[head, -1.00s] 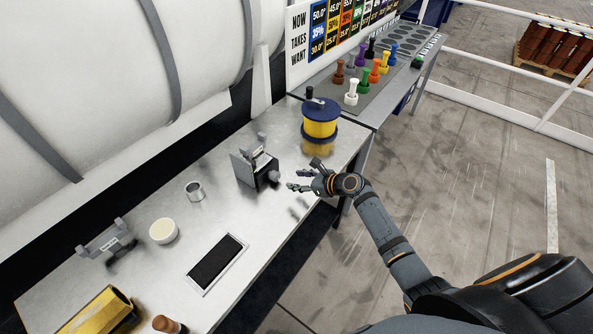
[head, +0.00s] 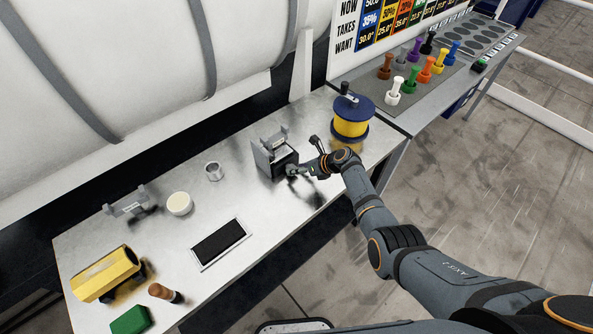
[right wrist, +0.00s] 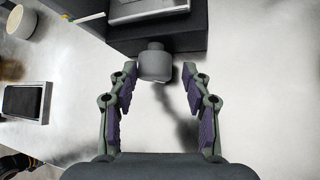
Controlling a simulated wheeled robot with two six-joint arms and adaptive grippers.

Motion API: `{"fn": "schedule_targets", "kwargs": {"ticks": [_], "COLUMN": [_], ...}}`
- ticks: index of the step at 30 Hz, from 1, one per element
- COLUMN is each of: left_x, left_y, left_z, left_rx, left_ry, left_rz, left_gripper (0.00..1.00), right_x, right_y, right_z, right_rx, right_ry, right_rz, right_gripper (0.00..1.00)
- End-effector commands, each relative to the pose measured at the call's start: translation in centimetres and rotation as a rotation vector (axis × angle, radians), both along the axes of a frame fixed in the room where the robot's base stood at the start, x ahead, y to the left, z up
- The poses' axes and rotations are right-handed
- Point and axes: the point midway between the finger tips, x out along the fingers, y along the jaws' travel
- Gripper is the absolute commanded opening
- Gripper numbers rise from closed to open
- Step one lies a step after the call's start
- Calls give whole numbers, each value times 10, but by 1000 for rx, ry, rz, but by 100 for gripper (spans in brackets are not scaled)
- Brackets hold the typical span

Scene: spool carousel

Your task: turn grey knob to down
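The grey knob (right wrist: 155,62) sticks out from the front of a dark box-shaped device (head: 270,158) on the metal bench. In the right wrist view the knob is a short round cylinder, and I cannot tell which way it is set. My right gripper (head: 298,169) is at the knob side of the device and hides most of the knob in the head view. In the right wrist view the gripper (right wrist: 160,76) is open, with a purple-padded finger on each side of the knob's near end. Gaps show between fingers and knob. My left gripper is out of view.
A yellow spool (head: 351,118) stands right of the device. A metal ring (head: 213,171), a cream round piece (head: 179,204) and a dark tablet (head: 219,243) lie to its left. Colored pegs stand on a rack (head: 448,80) at upper right.

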Motion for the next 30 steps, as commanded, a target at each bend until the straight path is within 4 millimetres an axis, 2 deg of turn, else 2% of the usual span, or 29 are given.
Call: {"fn": "schedule_targets", "kwargs": {"ticks": [4,13,22,26,30], "left_x": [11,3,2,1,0], "left_y": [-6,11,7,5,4], "left_z": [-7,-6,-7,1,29], "left_rx": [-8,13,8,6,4], "left_ry": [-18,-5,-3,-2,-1], "left_rz": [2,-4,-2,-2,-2], "left_gripper": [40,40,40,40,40], "right_x": [6,6,6,6,2], "right_y": [8,9,9,10,13], "right_z": [-9,-9,-9,-6,0], "right_rx": [0,0,-2,-17,-137], "right_ry": [-3,-3,-2,-13,-99], "right_rz": [0,0,0,-1,2], "right_gripper": [46,46,7,6,6]}}
